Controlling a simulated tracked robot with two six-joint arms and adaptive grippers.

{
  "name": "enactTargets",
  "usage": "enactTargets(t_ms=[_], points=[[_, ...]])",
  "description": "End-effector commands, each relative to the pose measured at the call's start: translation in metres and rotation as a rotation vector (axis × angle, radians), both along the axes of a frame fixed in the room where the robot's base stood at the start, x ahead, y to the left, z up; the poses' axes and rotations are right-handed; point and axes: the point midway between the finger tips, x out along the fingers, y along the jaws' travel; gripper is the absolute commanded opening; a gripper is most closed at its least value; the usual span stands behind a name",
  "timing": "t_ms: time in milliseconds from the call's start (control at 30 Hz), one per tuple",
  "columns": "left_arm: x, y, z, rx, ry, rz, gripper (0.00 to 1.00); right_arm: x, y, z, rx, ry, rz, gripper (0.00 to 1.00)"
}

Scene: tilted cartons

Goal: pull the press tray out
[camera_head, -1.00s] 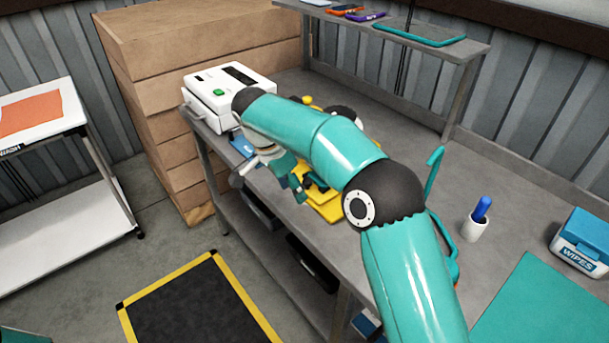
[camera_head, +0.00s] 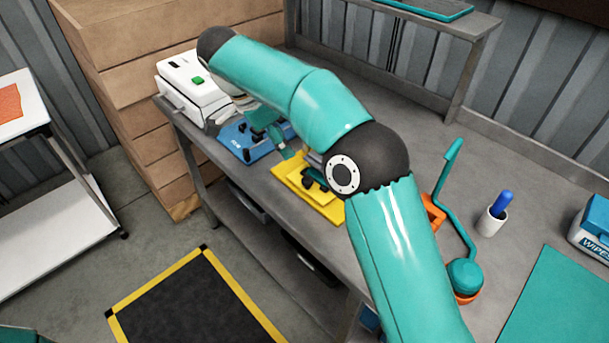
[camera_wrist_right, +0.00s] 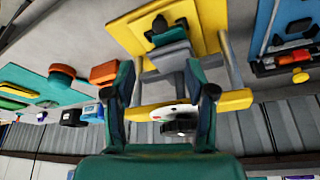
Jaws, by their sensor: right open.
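The yellow press (camera_head: 300,190) stands on the grey bench, partly hidden behind my right arm in the head view. In the right wrist view its yellow base plate (camera_wrist_right: 205,22) carries a black knob and a grey block (camera_wrist_right: 168,57) between two grey posts. A yellow crossbar (camera_wrist_right: 236,99) with a white and black round part lies beyond the fingers. I cannot tell which part is the tray. My right gripper (camera_head: 284,152) is beside the press, on its blue-fixture side. In its wrist view the two dark teal fingers (camera_wrist_right: 160,72) are apart, with the grey block showing between their tips; contact is unclear.
A blue fixture (camera_head: 240,151) lies beside the press, and a white machine (camera_head: 192,90) stands at the bench's left end. A teal-handled tool (camera_head: 447,188), a white cup (camera_head: 491,221) and a wipes box (camera_head: 594,232) are to the right.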

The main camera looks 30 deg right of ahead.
Motion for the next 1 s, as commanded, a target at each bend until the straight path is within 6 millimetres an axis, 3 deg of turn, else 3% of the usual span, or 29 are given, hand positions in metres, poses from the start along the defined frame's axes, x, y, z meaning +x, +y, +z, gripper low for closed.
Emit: enactTargets(t_ms=[400,600,1000], points=[[0.0,0.0,-0.005,0.0,-0.001,0.0,0.0,-0.006,-0.038,-0.084,0.0,0.006,-0.005,0.55],[0.0,0.0,-0.002,0.0,-0.001,0.0,0.0,-0.007,-0.049,-0.114,0.0,0.004,-0.005,0.55],[0.0,0.0,-0.001,0.0,-0.001,0.0,0.0,-0.007,-0.056,-0.13,0.0,0.002,-0.004,0.55]])
